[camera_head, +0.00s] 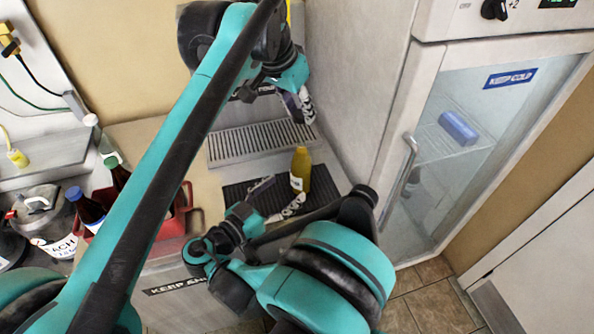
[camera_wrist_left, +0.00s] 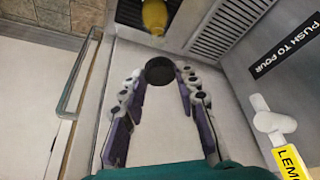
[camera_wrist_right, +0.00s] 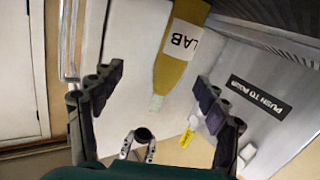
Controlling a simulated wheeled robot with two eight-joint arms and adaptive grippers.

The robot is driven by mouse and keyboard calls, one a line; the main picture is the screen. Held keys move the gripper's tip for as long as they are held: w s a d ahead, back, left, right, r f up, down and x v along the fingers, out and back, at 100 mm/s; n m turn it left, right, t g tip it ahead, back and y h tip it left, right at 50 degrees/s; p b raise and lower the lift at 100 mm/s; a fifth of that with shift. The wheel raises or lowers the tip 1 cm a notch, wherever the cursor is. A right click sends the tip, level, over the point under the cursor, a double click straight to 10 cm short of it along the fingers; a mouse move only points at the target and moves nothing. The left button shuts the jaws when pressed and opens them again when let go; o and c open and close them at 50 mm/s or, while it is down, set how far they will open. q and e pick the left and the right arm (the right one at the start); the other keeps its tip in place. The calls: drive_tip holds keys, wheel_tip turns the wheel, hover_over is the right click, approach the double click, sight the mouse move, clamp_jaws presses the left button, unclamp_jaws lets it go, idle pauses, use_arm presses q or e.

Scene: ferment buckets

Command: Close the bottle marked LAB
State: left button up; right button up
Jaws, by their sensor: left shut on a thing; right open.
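The yellow bottle (camera_head: 301,167) stands upright on a black ribbed mat (camera_head: 238,193). In the right wrist view its white label (camera_wrist_right: 183,41) reads LAB, and its neck (camera_wrist_right: 157,102) shows no cap. My left gripper (camera_head: 297,104) is above the bottle, shut on a round black cap (camera_wrist_left: 160,70), apart from the bottle. The bottle (camera_wrist_left: 155,16) also shows at the top of the left wrist view. My right gripper (camera_head: 276,198) is open and low beside the bottle. In the right wrist view the bottle appears between its spread fingers (camera_wrist_right: 158,74); I cannot tell whether they touch it.
A slotted metal grille (camera_head: 258,143) lies behind the mat. A red crate (camera_head: 178,218) with dark bottles, one blue-capped (camera_head: 75,194), stands at left, partly hidden by my arm. A glass-door fridge (camera_head: 480,140) is at right. A dispenser panel (camera_wrist_left: 284,50) reads PUSH TO POUR.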

sight(294, 173)
use_arm(q)
drive_tip(key=shift+w+r, duration=0.25)
drive_tip(key=shift+w, duration=0.15)
drive_tip(key=shift+d+r, duration=0.1)
drive_tip(key=shift+r, duration=0.05)
use_arm(e)
drive_tip(key=a, duration=0.2)
drive_tip(key=a+m+t, duration=0.1)
drive_tip(key=shift+s+f, duration=0.2)
drive_tip(key=shift+s, duration=0.15)
drive_tip(key=x, duration=1.2)
drive_tip(key=shift+d+r, duration=0.15)
drive_tip(key=c, duration=1.7)
use_arm(q)
drive_tip(key=shift+f, duration=2.55)
use_arm(e)
clamp_jaws()
